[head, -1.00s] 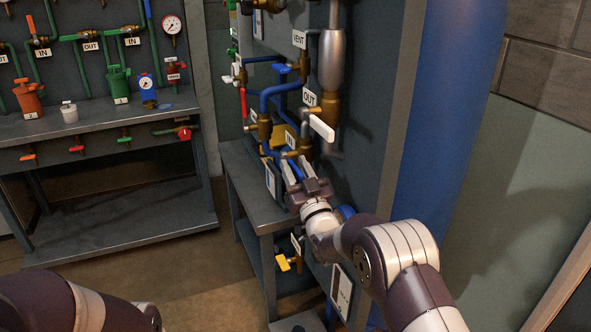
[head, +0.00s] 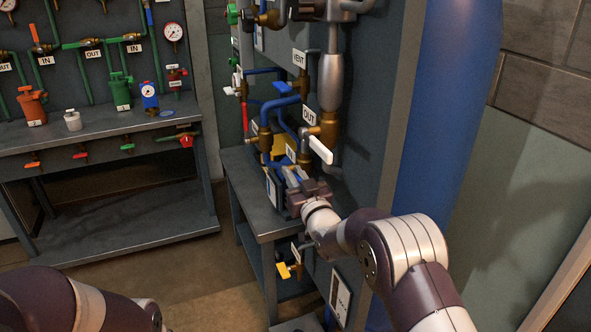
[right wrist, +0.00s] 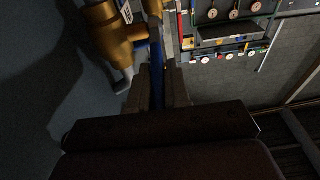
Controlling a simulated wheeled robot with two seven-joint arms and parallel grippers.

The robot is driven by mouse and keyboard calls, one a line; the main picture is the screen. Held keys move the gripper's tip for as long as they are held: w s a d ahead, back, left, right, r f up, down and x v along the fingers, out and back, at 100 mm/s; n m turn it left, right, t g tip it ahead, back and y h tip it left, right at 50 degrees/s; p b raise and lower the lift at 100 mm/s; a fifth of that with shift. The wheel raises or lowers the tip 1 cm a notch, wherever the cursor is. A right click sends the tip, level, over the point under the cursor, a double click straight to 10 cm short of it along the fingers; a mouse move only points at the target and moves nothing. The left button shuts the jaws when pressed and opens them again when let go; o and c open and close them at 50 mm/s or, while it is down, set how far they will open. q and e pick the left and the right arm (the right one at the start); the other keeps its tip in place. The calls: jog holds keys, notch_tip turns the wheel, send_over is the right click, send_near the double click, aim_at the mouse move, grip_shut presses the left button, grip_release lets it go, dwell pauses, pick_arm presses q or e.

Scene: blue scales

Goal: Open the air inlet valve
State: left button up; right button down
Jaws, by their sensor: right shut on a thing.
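My right gripper (head: 297,178) reaches to the front of the grey panel, just below the IN label (head: 290,153). It is shut on a blue handle, which shows as a blue strip (right wrist: 157,75) between the fingers in the right wrist view. The fingers hide most of this handle in the head view. Brass fittings (right wrist: 112,35) stand close beside the fingers. My left arm shows at the lower left of the head view; its gripper is out of sight.
A white lever (head: 320,150) sits by the OUT label (head: 309,114), just above my right gripper. A grey bench (head: 245,190) lies below and left. A yellow-handled valve (head: 284,270) hangs lower down. A large blue cylinder (head: 440,110) stands at right.

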jog(key=r+g+p, duration=0.1)
jog(key=p, duration=0.2)
jog(key=w+r+g+h+p, duration=0.1)
jog(key=g+p, duration=0.1)
jog(key=p, duration=0.2)
jog(key=shift+a+r, duration=0.15)
jog(key=shift+r, duration=0.2)
jog(key=shift+w+f+g+p, duration=0.1)
jog(key=shift+w+g+p, duration=0.05)
jog(key=shift+g+p, duration=0.45)
jog(key=c, duration=1.2)
grip_release()
jog(key=shift+o, duration=0.2)
jog(key=v, duration=1.2)
jog(key=shift+s+b, duration=0.4)
jog(key=shift+b, duration=0.05)
jog(key=shift+a, duration=0.1)
